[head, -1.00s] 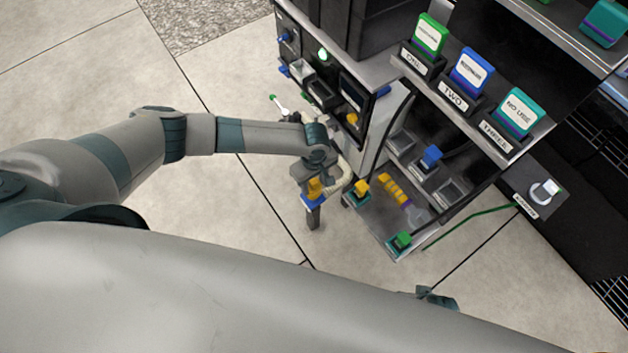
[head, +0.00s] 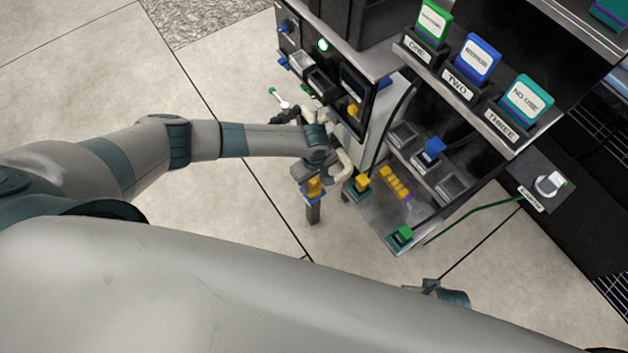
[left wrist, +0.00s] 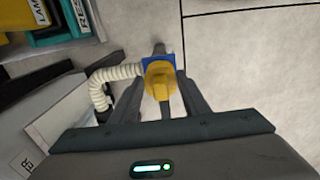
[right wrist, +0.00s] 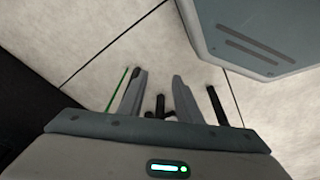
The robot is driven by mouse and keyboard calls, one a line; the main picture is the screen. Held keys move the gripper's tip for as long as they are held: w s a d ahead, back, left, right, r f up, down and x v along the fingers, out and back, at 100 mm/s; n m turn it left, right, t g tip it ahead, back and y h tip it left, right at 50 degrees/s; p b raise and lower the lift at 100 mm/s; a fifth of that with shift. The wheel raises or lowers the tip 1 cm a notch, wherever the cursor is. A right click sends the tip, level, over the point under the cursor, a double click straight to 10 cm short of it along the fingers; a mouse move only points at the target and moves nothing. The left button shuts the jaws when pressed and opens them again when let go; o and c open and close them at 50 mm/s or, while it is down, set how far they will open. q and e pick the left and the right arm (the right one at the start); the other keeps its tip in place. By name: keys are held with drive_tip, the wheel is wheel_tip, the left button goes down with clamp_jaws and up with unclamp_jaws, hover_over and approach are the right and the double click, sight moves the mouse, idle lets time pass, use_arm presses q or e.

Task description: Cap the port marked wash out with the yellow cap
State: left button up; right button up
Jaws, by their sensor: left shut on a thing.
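My left gripper (head: 313,180) is shut on a yellow piece with a blue square plate, which looks like the yellow cap (left wrist: 160,80). The cap also shows in the head view (head: 315,187), out in front of the rack's left side. A grey bar extends beyond the blue plate; I cannot tell whether it is joined to it. A cream ribbed hose (left wrist: 118,72) curves close beside the gripper. I cannot read a wash out mark, so I cannot tell which port bears it. My right gripper (right wrist: 160,90) is open and empty over the floor.
The rack's lower shelf (head: 385,225) holds a yellow-topped block (head: 361,183) and a green-topped block (head: 402,235). A blue-topped piece (head: 432,150) sits in a higher bay. A control panel (head: 322,75) stands behind the left arm. Open floor lies in front.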

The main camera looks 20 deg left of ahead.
drive_tip(key=shift+w, duration=0.15)
use_arm(q)
drive_tip(key=o, duration=1.2)
use_arm(e)
drive_tip(key=shift+w, duration=0.1)
use_arm(q)
drive_tip(key=shift+o, duration=0.2)
drive_tip(key=shift+r, duration=0.15)
use_arm(e)
drive_tip(key=shift+r, duration=0.1)
use_arm(q)
drive_tip(key=shift+r, duration=0.6)
wheel_tip(320, 180, up, 16)
drive_tip(key=p, duration=0.3)
use_arm(e)
wheel_tip(320, 180, down, 8)
drive_tip(key=s, duration=0.1)
drive_tip(key=shift+d, duration=0.25)
drive_tip(key=shift+s, duration=0.15)
use_arm(q)
drive_tip(key=shift+c, duration=0.6)
